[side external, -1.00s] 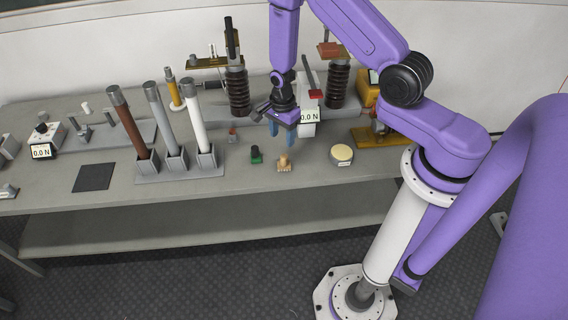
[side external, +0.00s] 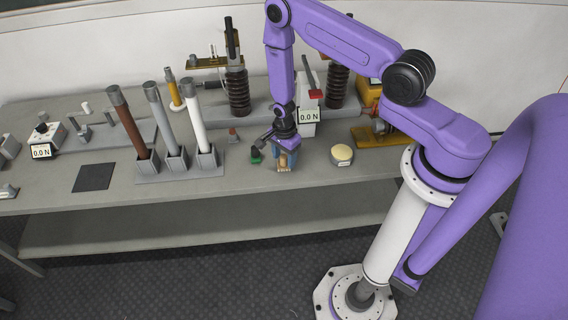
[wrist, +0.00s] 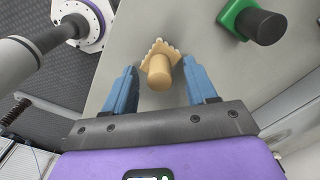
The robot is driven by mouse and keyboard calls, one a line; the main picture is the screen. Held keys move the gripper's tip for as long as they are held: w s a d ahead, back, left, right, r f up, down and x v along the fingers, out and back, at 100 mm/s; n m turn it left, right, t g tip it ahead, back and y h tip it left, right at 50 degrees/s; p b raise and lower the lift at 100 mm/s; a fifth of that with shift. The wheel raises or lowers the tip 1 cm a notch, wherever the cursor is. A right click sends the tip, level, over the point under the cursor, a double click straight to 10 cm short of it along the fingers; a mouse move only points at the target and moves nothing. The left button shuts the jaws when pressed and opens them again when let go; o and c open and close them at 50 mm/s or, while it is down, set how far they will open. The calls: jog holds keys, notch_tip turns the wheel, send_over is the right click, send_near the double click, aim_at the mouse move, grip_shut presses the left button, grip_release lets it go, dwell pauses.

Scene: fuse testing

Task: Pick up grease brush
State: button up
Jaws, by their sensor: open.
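The grease brush (wrist: 160,68) is a small tan brush with a round handle and a scalloped base, standing on the bench near its front edge. It also shows in the side external view (side external: 284,168), partly covered by my gripper. My gripper (side external: 285,164) is low over it, pointing down. In the wrist view my gripper (wrist: 163,92) has its two blue fingers apart, one on each side of the brush handle. Gaps show between the fingers and the brush, so it is not held.
A green block with a black knob (wrist: 261,25) stands close beside the brush. Fuse tubes in holders (side external: 176,158) are at left. The bench front is clear.

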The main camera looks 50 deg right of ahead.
aim_at(284, 156)
jog(key=shift+f, duration=0.35)
grip_shut()
jog(key=shift+r, duration=0.2)
notch_tip(284, 156, up, 10)
jog(key=shift+f, duration=0.15)
dwell(0.4)
